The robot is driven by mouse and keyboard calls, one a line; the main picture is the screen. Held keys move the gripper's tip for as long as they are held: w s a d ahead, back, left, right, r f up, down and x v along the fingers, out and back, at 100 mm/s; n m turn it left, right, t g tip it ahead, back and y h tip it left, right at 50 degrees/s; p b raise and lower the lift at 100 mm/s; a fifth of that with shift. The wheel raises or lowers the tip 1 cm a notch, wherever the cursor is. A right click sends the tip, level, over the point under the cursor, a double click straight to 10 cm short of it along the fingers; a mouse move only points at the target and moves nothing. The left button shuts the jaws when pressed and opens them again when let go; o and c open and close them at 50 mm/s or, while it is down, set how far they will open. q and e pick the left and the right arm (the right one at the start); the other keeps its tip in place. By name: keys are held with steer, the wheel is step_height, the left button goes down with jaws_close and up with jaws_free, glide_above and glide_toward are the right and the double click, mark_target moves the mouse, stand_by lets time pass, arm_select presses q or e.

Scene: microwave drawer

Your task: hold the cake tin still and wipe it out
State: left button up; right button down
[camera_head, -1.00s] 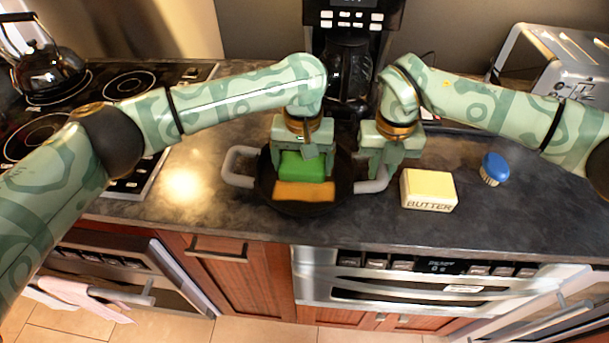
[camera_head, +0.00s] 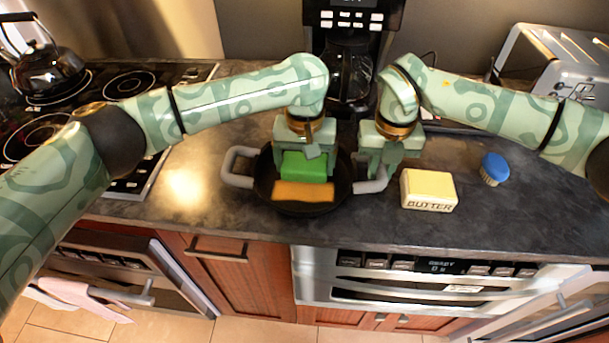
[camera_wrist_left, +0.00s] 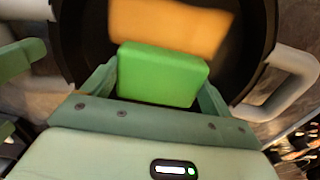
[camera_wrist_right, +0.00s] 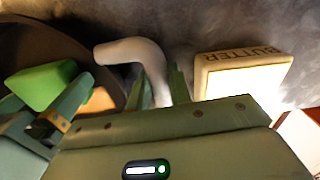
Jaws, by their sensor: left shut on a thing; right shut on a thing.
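The cake tin (camera_head: 338,190) is a dark round pan with two grey loop handles, standing on the counter in the head view. My left gripper (camera_head: 304,172) is over the inside of the tin, shut on a green sponge block (camera_head: 305,168); the left wrist view shows the block (camera_wrist_left: 160,76) between its fingers. An orange patch (camera_head: 303,192) lies in the tin in front of the block. My right gripper (camera_head: 378,172) is shut on the tin's right handle (camera_head: 374,186); the handle (camera_wrist_right: 135,50) also shows in the right wrist view. The block hides part of the tin floor.
A butter block (camera_head: 428,190) stands just right of the right handle. A blue-topped brush (camera_head: 494,168) is further right. A coffee maker (camera_head: 350,70) stands behind, a toaster (camera_head: 560,65) at back right, and a stove with a kettle (camera_head: 48,70) at left.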

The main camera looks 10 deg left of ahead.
mark_target(315, 172)
arm_select(q)
steer(key=shift+a, duration=1.2)
steer(key=shift+s+d+f, duration=0.1)
steer(key=shift+d+f, duration=0.05)
steer(key=shift+d, duration=2.25)
steer(key=shift+a+r, duration=0.1)
steer(key=shift+r, duration=0.35)
steer(key=shift+s, duration=1.25)
steer(key=shift+f, duration=0.35)
